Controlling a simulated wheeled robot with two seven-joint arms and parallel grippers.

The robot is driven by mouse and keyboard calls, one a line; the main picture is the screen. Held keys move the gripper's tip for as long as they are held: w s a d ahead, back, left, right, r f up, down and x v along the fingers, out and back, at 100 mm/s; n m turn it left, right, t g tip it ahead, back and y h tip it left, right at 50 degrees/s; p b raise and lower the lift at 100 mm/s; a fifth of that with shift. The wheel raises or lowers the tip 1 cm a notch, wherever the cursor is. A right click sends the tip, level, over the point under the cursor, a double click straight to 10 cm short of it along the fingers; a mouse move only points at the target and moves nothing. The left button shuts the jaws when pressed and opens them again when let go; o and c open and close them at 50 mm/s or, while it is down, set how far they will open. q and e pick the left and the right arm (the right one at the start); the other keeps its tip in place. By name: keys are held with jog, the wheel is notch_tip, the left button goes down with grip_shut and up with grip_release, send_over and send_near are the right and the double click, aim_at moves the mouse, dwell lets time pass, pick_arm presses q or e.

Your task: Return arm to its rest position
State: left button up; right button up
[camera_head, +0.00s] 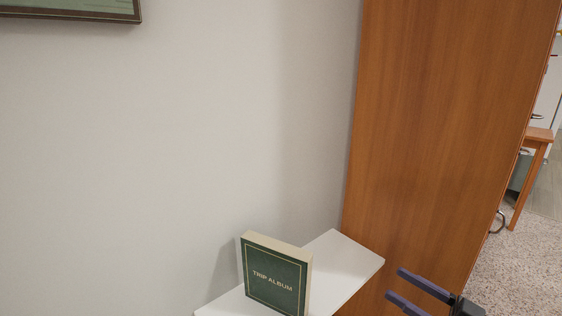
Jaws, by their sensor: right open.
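My right gripper (412,288) shows at the bottom right of the head view, with its two dark fingers apart and nothing between them. It is to the right of a white shelf (345,262) and in front of a wooden panel. A green book marked "TRIP ALBUM" (275,275) stands upright on the shelf, apart from the gripper. The rest of my right arm is mostly out of the picture. My left gripper is not in view.
A tall brown wooden panel (445,120) stands right of the shelf. A plain light wall (200,140) is behind, with a framed picture (70,10) at the top left. Carpet (520,265) and a wooden table (538,140) show at the far right.

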notch_tip(320, 180, down, 18)
jog(key=m+t+h, duration=0.2)
jog(key=m+h, duration=0.7)
jog(key=h, duration=0.3)
jog(key=s+a+f+n+g+y, duration=0.2)
jog(key=s+a+f+g, duration=0.6)
jog(key=s+a+f, duration=0.4)
pick_arm(q)
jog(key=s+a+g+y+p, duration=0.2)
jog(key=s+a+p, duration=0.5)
jog(key=p, duration=0.9)
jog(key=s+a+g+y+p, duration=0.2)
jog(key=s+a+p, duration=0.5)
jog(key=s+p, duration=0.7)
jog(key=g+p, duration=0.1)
jog(key=p, duration=0.1)
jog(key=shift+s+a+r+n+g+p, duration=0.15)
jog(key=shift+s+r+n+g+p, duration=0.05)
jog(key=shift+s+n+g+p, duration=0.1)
pick_arm(e)
jog(key=s+d+r+g+h, duration=0.1)
jog(key=s+d+g+h, duration=0.1)
jog(key=s+d, duration=0.5)
jog(key=s+d+g+h, duration=0.2)
jog(key=s+d, duration=0.5)
jog(key=s, duration=0.7)
jog(key=shift+s+d+r+m+g+h, duration=0.15)
jog(key=shift+s+r+m+g+h, duration=0.2)
jog(key=shift+g, duration=0.55)
